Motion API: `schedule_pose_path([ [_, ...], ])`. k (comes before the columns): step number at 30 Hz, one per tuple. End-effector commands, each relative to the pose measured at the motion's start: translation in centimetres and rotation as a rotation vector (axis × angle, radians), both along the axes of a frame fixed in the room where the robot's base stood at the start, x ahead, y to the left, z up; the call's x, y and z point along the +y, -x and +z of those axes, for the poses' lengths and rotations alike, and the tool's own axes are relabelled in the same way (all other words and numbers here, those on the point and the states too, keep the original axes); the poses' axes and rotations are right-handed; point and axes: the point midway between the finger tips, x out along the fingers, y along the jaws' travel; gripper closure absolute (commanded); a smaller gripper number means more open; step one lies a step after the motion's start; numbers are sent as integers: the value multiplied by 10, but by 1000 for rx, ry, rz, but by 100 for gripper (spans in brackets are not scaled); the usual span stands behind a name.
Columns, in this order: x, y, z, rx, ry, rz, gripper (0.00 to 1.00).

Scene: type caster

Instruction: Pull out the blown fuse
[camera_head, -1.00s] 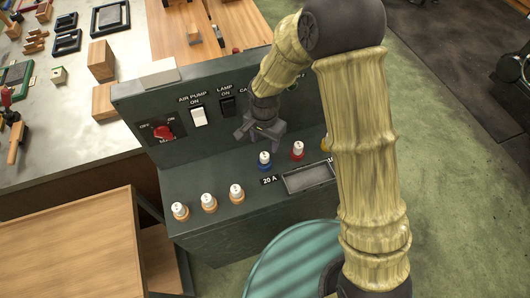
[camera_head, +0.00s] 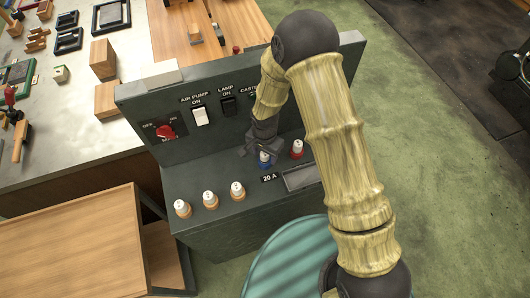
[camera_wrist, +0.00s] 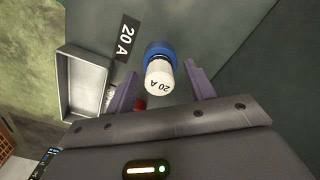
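A white-capped fuse in a blue socket (camera_head: 264,160) sits upright on the dark panel's ledge, beside a "20 A" label. It also shows in the wrist view as a white fuse marked 20 A (camera_wrist: 159,80) in a blue ring (camera_wrist: 160,52). My gripper (camera_head: 263,146) is just over this fuse. In the wrist view my gripper's (camera_wrist: 160,88) two fingers stand apart on either side of the fuse, with visible gaps. A fuse in a red socket (camera_head: 297,149) stands to the right. Three fuses in orange sockets, one of them here (camera_head: 209,198), stand at the left.
A shallow grey tray (camera_wrist: 66,97) is set beside the blue socket, near the ledge's front. The upright panel carries a red rotary switch (camera_head: 166,132) and a white rocker switch (camera_head: 200,117). A wooden cart (camera_head: 70,245) stands at the left front.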

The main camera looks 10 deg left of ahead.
Motion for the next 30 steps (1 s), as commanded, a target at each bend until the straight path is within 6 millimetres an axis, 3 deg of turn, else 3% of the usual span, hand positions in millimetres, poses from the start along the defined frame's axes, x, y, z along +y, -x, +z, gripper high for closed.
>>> schedule_pose_path([
  [1, 0, 0, 0, 0, 0, 0, 54],
  [7, 0, 0, 0, 0, 0, 0, 93],
  [8, 0, 0, 0, 0, 0, 0, 94],
  [9, 0, 0, 0, 0, 0, 0, 78],
  [12, 0, 0, 0, 0, 0, 0, 98],
  [13, 0, 0, 0, 0, 0, 0, 100],
  [30, 0, 0, 9, 0, 1, 0, 100],
])
